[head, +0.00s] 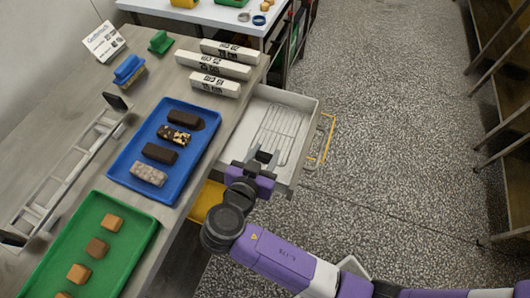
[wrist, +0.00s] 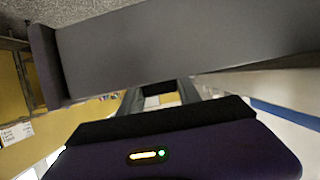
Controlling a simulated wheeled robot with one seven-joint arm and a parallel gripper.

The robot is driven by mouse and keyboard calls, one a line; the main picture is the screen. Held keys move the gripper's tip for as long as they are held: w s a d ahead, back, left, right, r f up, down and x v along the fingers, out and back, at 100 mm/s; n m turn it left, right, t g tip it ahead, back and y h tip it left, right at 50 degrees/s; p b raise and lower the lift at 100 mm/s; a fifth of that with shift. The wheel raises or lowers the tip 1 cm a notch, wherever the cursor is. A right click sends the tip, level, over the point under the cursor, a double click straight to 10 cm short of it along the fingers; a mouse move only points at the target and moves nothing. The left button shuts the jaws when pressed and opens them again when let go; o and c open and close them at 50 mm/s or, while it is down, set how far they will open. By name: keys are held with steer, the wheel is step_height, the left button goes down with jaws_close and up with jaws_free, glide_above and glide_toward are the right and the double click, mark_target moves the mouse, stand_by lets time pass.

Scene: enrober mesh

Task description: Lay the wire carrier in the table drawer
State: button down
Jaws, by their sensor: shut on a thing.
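The wire carrier (head: 281,130) is a pale rack of thin parallel wires. In the head view it shows inside the outline of the open table drawer (head: 311,107), close to level. I cannot tell whether it rests on the drawer floor or is held just above it. My gripper (head: 263,157) is at the near end of the carrier, over the drawer's near part, and is shut on it. The fingers (wrist: 162,97) also show in the wrist view, but the carrier cannot be made out there. My gripper hides the carrier's near end.
The drawer has a yellow handle (head: 329,139) on its right. On the table are a blue tray (head: 190,103) with several bars, a green tray (head: 135,225) with sweets, white boxes (head: 213,65) and a metal frame (head: 75,165). The speckled floor on the right is clear.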

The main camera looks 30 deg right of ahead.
steer(key=shift+f+b, duration=0.35)
steer(key=shift+b, duration=0.05)
steer(key=shift+f, duration=0.25)
steer(key=c, duration=0.8)
jaws_free()
steer(key=shift+c, duration=0.2)
steer(key=shift+r, duration=0.1)
steer(key=shift+r+p, duration=0.4)
steer(key=shift+r, duration=0.1)
steer(key=shift+s+a+r, duration=0.1)
steer(key=shift+a+r, duration=0.1)
steer(key=shift+a, duration=0.05)
steer(key=b+v, duration=0.1)
steer(key=v, duration=1)
steer(key=shift+s, duration=0.15)
steer(key=shift+a+r, duration=0.1)
